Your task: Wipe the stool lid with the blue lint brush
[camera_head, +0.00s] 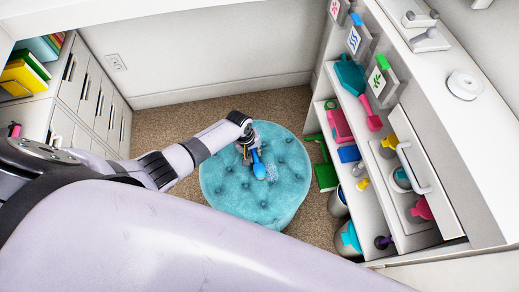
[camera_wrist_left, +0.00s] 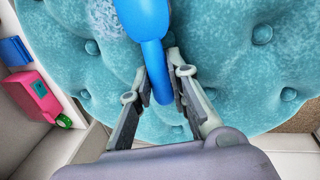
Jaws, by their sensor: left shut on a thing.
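The round teal tufted stool lid (camera_head: 232,195) lies in the middle of the head view and fills most of the left wrist view (camera_wrist_left: 235,75). A pale fuzzy patch (camera_head: 272,172) shows on it, and again in the left wrist view (camera_wrist_left: 103,20). My left gripper (camera_head: 248,150) is over the lid, shut on the handle of the blue lint brush (camera_head: 258,170). In the left wrist view the brush (camera_wrist_left: 150,45) runs up from between the fingers; its head is cut off at the top edge. I cannot tell whether the brush touches the lid. My right gripper is not in view.
An open shelf unit on the right holds a pink box (camera_head: 339,122), a blue box (camera_head: 349,154), a teal brush (camera_head: 350,74) and other items. White drawers (camera_head: 85,85) stand at the left. Brown carpet (camera_head: 165,125) is clear around the stool.

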